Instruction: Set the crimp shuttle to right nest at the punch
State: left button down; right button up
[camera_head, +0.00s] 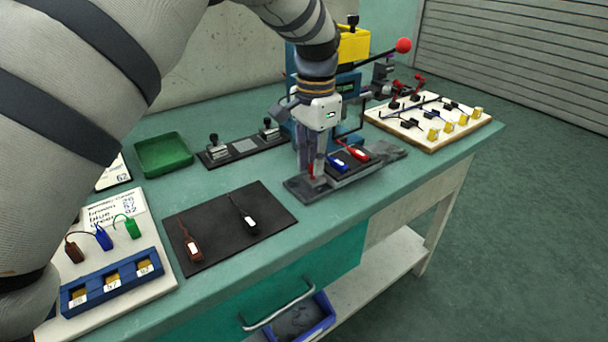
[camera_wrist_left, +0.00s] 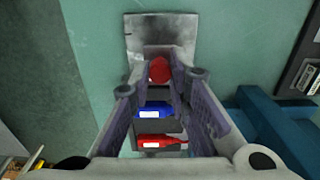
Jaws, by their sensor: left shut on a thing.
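The crimp shuttle (camera_head: 342,172) is a dark block on a grey slide rail (camera_head: 390,154) in front of the punch (camera_head: 346,84). A blue part (camera_head: 338,163) and a red part (camera_head: 355,152) lie side by side on it. They also show in the left wrist view, the blue part (camera_wrist_left: 153,110) above the red part (camera_wrist_left: 160,141). My left gripper (camera_head: 314,176) points down at the shuttle's left end, shut on its red knob (camera_wrist_left: 159,70). The knob is mostly hidden in the head view. My right gripper is not in view.
The punch has a lever with a red ball (camera_head: 403,45). A white board (camera_head: 375,118) with clamps and yellow blocks stands at right. A black mat (camera_head: 222,243) with two tagged parts, a green tray (camera_head: 163,152) and a dark plate (camera_head: 243,148) with two stamp-like handles lie at left.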

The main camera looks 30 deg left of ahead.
pick_arm(q)
jog(key=shift+w+d, duration=0.2)
jog(key=shift+w, duration=0.35)
jog(key=shift+w+d, duration=0.2)
jog(key=shift+w, duration=0.3)
jog(key=c, duration=1.5)
grip_release()
notch_tip(320, 180, up, 12)
